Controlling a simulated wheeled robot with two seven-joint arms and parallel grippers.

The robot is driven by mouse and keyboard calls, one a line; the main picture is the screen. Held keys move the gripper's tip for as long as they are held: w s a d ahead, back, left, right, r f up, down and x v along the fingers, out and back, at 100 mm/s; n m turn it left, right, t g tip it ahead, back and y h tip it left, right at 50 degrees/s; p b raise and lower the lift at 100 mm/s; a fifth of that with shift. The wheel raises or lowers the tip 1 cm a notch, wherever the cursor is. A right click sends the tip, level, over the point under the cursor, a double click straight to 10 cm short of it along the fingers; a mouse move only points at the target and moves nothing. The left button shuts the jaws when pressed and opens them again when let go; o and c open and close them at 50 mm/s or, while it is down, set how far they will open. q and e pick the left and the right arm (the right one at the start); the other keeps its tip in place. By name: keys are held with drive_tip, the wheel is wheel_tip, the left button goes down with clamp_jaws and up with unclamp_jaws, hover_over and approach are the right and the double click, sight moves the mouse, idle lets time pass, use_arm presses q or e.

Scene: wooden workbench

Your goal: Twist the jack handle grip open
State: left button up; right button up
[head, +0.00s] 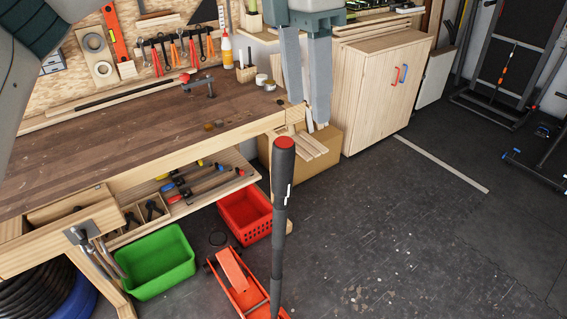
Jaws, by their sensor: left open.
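The jack handle stands nearly upright in the middle of the head view, with a thick black grip (283,172) and a red cap (284,143) on top. Its lower end runs down to the red floor jack (233,270), which is partly cut off by the bottom edge. My left gripper (308,112) hangs from the top, its two grey fingers pointing down and apart with nothing between them. In the picture it is above and slightly right of the cap, not touching the grip. My right gripper is not in view.
The wooden workbench (110,140) fills the left side, its near corner close to the handle. A red crate (245,214) and a green bin (156,262) stand on the floor left of it. A wooden cabinet (385,90) stands behind. The floor (420,240) on the right is mostly clear.

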sight(283, 166)
use_arm(q)
drive_tip(key=a+r, duration=0.1)
drive_tip(key=a+r+t+y, duration=0.1)
drive_tip(key=a, duration=0.1)
drive_tip(key=shift+w, duration=0.1)
drive_tip(key=f+p, duration=0.2)
drive_tip(key=f, duration=0.3)
drive_tip(key=f+p, duration=0.2)
drive_tip(key=f, duration=0.3)
drive_tip(key=f+p, duration=0.2)
drive_tip(key=f, duration=0.4)
drive_tip(key=shift+w+a+f, duration=0.1)
drive_tip(key=shift+w+a, duration=0.1)
drive_tip(key=shift+w, duration=0.2)
drive_tip(key=shift+f+p, duration=0.35)
drive_tip(key=shift+f, duration=0.25)
drive_tip(key=shift+c, duration=0.4)
drive_tip(key=c, duration=1)
